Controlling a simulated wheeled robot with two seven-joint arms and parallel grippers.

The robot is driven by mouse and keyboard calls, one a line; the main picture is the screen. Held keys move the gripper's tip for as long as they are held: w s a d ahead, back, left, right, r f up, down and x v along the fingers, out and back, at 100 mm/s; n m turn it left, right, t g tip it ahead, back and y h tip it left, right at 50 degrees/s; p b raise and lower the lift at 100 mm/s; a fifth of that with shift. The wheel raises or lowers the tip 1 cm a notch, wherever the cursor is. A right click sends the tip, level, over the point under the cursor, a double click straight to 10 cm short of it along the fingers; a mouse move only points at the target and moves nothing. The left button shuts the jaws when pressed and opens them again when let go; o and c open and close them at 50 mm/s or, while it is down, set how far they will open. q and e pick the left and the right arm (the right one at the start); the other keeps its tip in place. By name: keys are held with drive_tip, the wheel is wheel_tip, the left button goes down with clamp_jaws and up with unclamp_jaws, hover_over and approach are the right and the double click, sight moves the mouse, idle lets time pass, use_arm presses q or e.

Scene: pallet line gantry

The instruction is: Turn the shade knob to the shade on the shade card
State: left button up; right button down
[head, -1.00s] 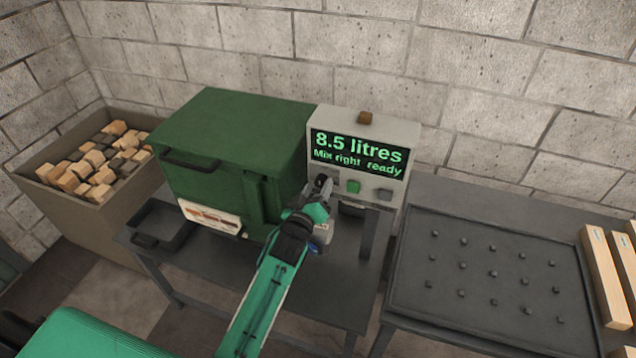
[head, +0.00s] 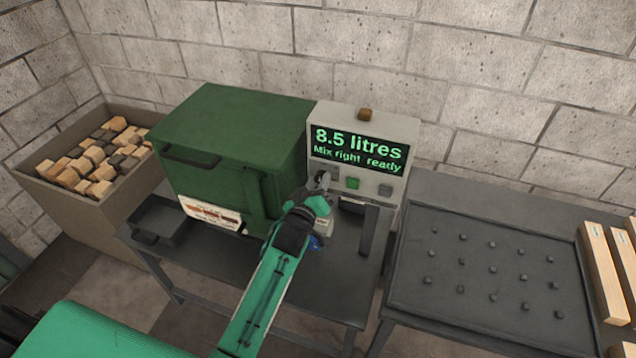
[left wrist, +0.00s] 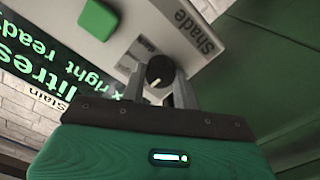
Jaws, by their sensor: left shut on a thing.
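The shade knob is a round black knob (left wrist: 160,71) with a pale pointer mark, beside the word "Shade" in the left wrist view. It sits on the front of the grey control box (head: 398,205), where my gripper mostly hides it in the head view. My left gripper (head: 318,184) is shut on the knob, with a finger on either side. A white card with reddish-brown bands (head: 211,213) is on the front of the green machine (head: 230,130); its print is too small to read. My right gripper is out of view.
The control box display (head: 358,150) reads "8.5 litres" and "Mix right ready". A green button (head: 352,183) and a grey button (head: 385,191) are right of the knob. A dark pegged tray (head: 480,270) lies at right; a bin of wood blocks (head: 55,215) stands at left.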

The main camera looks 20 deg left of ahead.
use_arm(q)
drive_tip(key=m, duration=0.3)
drive_tip(key=shift+d+f+m+b, duration=0.1)
drive_tip(key=shift+m+b, duration=0.1)
drive_tip(key=shift+m, duration=4.9)
drive_tip(key=shift+d+m+b, duration=0.1)
drive_tip(key=shift+m+b, duration=0.05)
drive_tip(key=shift+m, duration=4.95)
drive_tip(key=shift+a, duration=0.1)
drive_tip(key=o, duration=1)
drive_tip(key=shift+c, duration=0.2)
